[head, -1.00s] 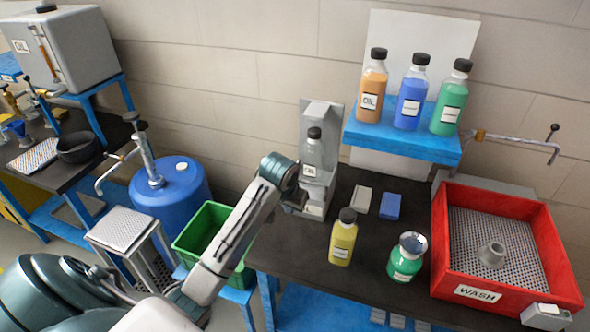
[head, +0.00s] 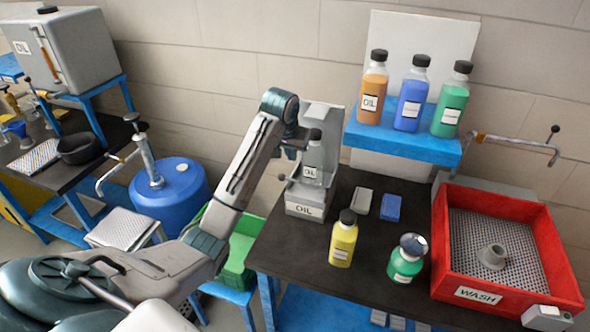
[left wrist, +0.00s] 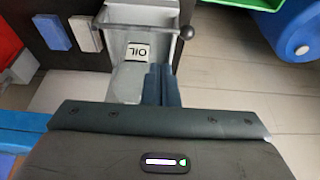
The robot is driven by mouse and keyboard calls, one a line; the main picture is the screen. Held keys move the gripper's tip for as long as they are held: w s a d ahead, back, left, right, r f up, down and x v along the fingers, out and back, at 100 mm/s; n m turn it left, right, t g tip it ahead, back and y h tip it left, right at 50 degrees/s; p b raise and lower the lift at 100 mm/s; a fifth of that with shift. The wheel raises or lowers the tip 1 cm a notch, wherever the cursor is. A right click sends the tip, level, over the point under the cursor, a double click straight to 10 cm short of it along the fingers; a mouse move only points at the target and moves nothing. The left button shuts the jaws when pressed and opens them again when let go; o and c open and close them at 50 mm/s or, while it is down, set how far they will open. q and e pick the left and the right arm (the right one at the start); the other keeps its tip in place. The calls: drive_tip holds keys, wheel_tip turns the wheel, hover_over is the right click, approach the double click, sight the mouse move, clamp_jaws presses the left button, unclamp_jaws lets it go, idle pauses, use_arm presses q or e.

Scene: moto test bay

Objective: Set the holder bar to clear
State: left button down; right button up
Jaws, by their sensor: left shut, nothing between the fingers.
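The grey holder (head: 304,198) stands at the back left of the dark bench, with an OIL label on its base. A grey bottle (head: 313,155) with a dark cap and an OIL label stands in it. A dark round knob (head: 282,177) sticks out at the holder's left side; it also shows in the left wrist view (left wrist: 186,32). My left gripper (head: 292,152) is shut and empty, just left of the bottle, above the knob. Its closed fingers (left wrist: 161,75) show beside the bottle. My right gripper is out of view.
A yellow bottle (head: 343,240), a green jar (head: 406,260), and grey (head: 362,201) and blue (head: 391,207) pads are on the bench. A red wash tray (head: 440,235) is at right. A blue shelf (head: 400,143) bears three bottles. A green crate (head: 238,255) and blue drum (head: 180,195) stand left.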

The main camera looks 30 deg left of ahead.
use_arm(q)
drive_tip(key=shift+p+x, duration=2)
drive_tip(key=shift+x, duration=3)
